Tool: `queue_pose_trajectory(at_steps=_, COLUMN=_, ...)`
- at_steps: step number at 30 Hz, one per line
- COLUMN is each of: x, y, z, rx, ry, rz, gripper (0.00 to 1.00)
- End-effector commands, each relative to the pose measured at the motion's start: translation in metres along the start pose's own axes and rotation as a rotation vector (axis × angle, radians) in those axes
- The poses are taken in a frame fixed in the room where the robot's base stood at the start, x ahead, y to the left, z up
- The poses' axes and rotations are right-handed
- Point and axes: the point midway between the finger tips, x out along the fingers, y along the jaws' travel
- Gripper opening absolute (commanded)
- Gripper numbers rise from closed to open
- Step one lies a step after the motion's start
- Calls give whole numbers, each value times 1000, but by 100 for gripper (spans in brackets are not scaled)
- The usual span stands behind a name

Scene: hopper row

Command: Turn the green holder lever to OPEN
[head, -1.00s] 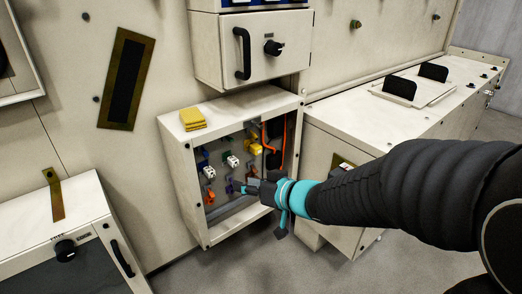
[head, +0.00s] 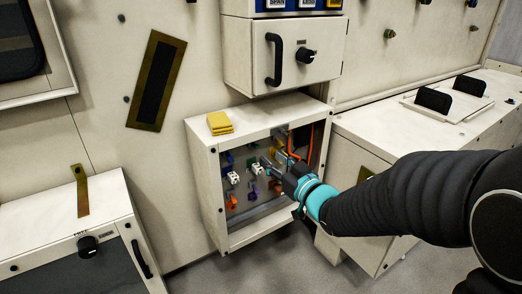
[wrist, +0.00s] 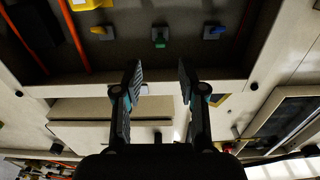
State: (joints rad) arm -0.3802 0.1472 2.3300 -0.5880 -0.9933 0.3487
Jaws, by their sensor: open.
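In the wrist view a small green lever (wrist: 160,45) hangs on a grey holder at the top middle, between an orange one (wrist: 103,33) and a blue one (wrist: 214,33). My gripper (wrist: 160,76) is open and empty, its two fingers spread either side of the green lever's line and apart from it. In the head view my gripper (head: 272,168) reaches into the open white cabinet (head: 207,190) near its back panel. It hides part of the panel there, and I cannot clearly make out the green lever in that view.
An orange cable (head: 311,142) runs on the cabinet's right. The cabinet walls and rim surround the opening. Yellow pads (head: 220,123) lie on top.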

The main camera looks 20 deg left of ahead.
Motion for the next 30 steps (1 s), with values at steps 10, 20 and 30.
queue_pose_trajectory(at_steps=10, x=54, y=-1, z=0, rx=-1, ry=1, rz=-2, gripper=41)
queue_pose_trajectory(at_steps=20, x=65, y=-1, z=0, rx=0, ry=0, rz=0, gripper=41)
queue_pose_trajectory(at_steps=30, x=65, y=0, z=0, rx=0, ry=0, rz=0, gripper=0)
